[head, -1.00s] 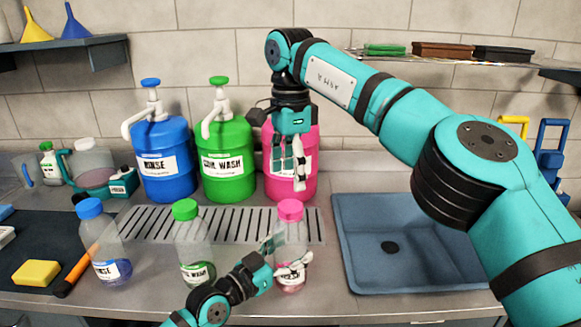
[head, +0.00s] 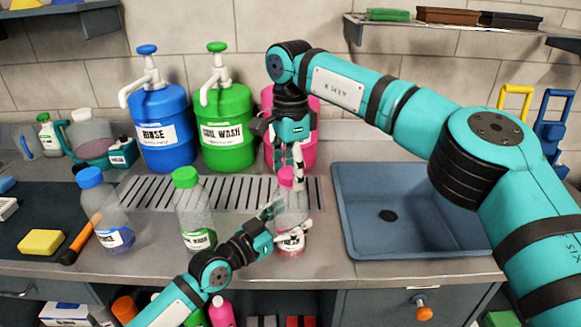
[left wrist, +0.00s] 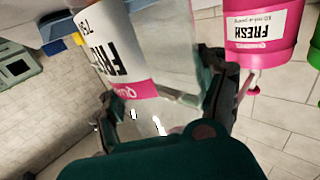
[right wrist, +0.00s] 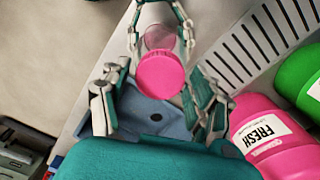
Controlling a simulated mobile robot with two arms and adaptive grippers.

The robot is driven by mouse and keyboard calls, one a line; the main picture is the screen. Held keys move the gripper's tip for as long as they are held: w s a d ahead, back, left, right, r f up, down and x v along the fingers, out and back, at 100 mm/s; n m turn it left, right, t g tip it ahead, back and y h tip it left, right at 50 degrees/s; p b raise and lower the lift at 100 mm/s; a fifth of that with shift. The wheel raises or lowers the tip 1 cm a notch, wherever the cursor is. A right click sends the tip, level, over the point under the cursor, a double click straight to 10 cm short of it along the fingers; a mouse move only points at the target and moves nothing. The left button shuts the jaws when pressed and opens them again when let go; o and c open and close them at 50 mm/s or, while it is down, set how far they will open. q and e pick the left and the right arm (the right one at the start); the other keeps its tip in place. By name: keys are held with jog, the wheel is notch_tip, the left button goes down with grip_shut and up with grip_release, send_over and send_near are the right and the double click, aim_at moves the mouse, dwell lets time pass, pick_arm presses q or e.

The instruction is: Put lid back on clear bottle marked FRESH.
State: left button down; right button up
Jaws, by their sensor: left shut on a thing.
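The clear bottle marked FRESH (head: 291,212) stands on the counter's front part. It also shows in the left wrist view (left wrist: 175,55), with its FRESH label upside down. Its pink lid (head: 286,178) sits at the bottle's top; in the right wrist view the lid (right wrist: 160,75) appears from above, over the bottle. I cannot tell how tightly it sits. My left gripper (head: 272,222) is shut around the bottle from the left. My right gripper (head: 298,172) points down at the lid from above. Its fingers are spread on both sides of the lid, apart from it.
A clear bottle with a green lid (head: 193,213) and one with a blue lid (head: 103,212) stand to the left. Blue (head: 165,140), green (head: 224,135) and pink (head: 306,108) pump canisters stand behind the drain grate. A blue sink (head: 440,225) is at right.

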jog(key=c, duration=1)
jog(key=m, duration=2.1)
jog(key=o, duration=1.3)
jog(key=shift+r, duration=2.25)
